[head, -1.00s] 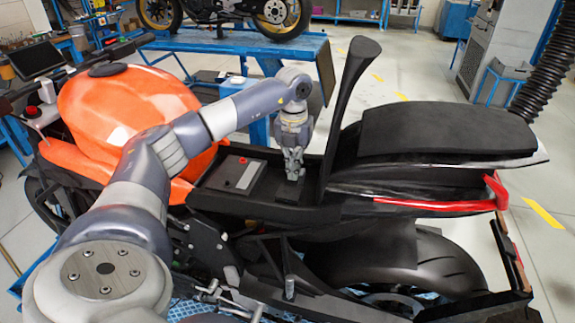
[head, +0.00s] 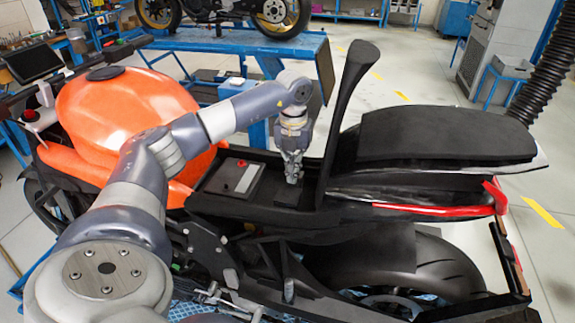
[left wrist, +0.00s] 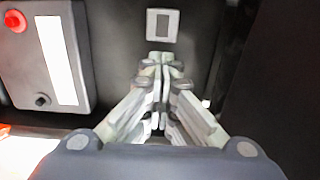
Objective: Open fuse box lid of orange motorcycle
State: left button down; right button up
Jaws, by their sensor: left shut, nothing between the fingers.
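The orange motorcycle (head: 130,105) stands across the head view, with its open seat bay behind the tank. A small black box (head: 287,194), which looks like the fuse box, sits in this bay. In the left wrist view a dark surface with a pale rectangle mark (left wrist: 162,25) lies just beyond the fingertips; it looks like the box's lid and appears closed. My left gripper (head: 292,177) points down over the small box. Its fingers (left wrist: 163,62) are together and empty. I cannot tell whether the tips touch the lid. My right gripper is not in view.
A grey battery-like box with a red cap (head: 232,178) sits left of the gripper. A black seat panel (head: 349,110) stands upright close on the right, with the tail seat (head: 435,135) behind. A blue workbench (head: 225,45) stands beyond; open floor lies at right.

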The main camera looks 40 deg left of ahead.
aim_at(290, 188)
pick_arm(q)
jog(key=shift+s+d+f, duration=0.4)
jog(key=shift+s+f, duration=0.1)
jog(key=shift+f, duration=0.05)
jog(key=shift+s+d+r+p, duration=0.1)
jog(key=shift+s+r+p, duration=0.15)
jog(key=shift+r+p, duration=0.3)
jog(key=shift+r, duration=0.2)
jog(key=shift+r, duration=0.15)
jog(key=shift+s+r+p, duration=0.3)
jog(key=shift+s+p, duration=0.1)
jog(key=shift+p, duration=0.05)
jog(key=shift+s+d, duration=0.1)
jog(key=shift+r, duration=0.1)
